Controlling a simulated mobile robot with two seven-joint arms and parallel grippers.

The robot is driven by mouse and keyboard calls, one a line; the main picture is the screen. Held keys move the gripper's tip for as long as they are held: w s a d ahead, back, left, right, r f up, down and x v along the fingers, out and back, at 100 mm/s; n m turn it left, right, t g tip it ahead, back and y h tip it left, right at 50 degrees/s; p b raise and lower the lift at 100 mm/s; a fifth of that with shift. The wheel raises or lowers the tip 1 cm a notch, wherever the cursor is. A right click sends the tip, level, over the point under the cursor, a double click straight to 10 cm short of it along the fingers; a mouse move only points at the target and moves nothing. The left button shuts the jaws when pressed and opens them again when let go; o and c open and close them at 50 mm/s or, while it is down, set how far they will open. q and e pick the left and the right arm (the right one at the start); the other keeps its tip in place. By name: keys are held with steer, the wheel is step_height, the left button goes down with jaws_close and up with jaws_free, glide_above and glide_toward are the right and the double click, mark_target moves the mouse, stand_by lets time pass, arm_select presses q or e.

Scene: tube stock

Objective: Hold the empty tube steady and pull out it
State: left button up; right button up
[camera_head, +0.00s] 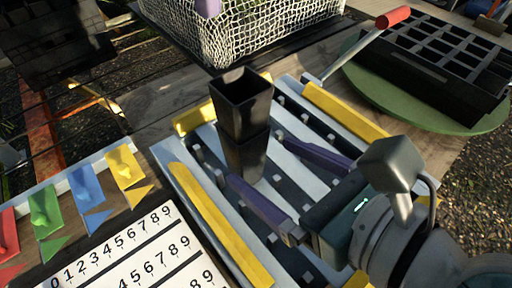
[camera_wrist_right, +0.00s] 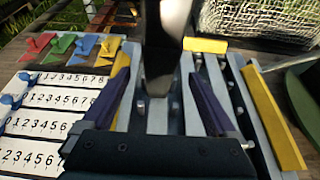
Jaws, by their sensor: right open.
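The empty tube (camera_head: 243,120) is a black, square, open-topped tube. It stands upright, slightly tilted in the picture, on a grey slatted rack with yellow edge strips (camera_head: 222,232). My right gripper (camera_head: 272,168) is open, with one purple finger on each side of the tube's lower part; contact cannot be told. In the right wrist view the tube (camera_wrist_right: 166,50) stands dark and blurred ahead, between the two spread fingers (camera_wrist_right: 160,100). The top of the tube is open and looks dark inside. My left gripper is not clearly in view.
A white number board (camera_head: 130,250) lies at the front left, with coloured pieces (camera_head: 85,190) behind it. A white mesh basket (camera_head: 250,40) stands at the back. A black gridded box (camera_head: 435,60) sits on a green round board (camera_head: 400,100) at the right, near a red-handled tool (camera_head: 393,17).

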mark_target(255, 156)
steer(key=shift+x, duration=3.2)
steer(key=c, duration=1.4)
